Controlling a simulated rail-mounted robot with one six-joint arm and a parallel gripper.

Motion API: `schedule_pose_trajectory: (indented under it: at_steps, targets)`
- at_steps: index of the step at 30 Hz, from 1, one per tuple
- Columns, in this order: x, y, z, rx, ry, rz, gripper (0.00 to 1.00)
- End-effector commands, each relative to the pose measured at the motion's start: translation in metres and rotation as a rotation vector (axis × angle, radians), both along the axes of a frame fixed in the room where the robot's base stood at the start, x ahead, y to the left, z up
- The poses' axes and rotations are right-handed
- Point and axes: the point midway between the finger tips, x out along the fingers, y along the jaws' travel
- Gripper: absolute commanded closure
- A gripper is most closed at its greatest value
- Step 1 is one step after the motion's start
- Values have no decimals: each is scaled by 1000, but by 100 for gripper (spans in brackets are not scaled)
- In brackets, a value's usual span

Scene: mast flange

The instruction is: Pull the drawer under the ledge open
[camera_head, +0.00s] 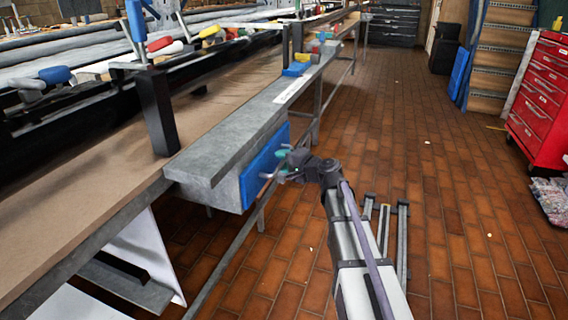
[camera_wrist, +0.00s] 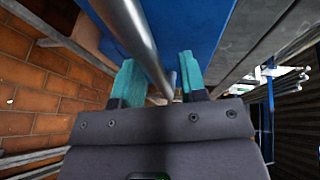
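The drawer's blue front (camera_head: 264,166) is below the grey ledge (camera_head: 235,130) along the workbench's side, and looks close to flush with the ledge. The blue front also fills the top middle of the wrist view (camera_wrist: 205,25). A metal bar handle (camera_wrist: 138,35) stands off the front; in the head view it is small and partly hidden by my gripper. My gripper (camera_head: 283,164) is at the handle, in front of the blue face. In the wrist view its teal fingertips (camera_wrist: 157,72) are apart, with the bar running between them. I cannot tell whether either finger touches it.
The long workbench (camera_head: 90,190) carries clamps and coloured parts, with thin metal legs and rails beneath. A red tool cabinet (camera_head: 540,95) stands at the right, beside a wooden rack (camera_head: 500,50). The brick-tiled floor (camera_head: 400,150) between is mostly clear.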

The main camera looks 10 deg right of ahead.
Motion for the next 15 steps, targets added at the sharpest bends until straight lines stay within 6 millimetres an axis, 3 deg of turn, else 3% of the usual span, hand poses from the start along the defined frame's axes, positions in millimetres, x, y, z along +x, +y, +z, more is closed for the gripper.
schedule_pose_trajectory:
  at_steps: [6,15]
  targets:
    - [0,1,0,0,0,0,62]
    - [0,0,0,0,0,1,91]
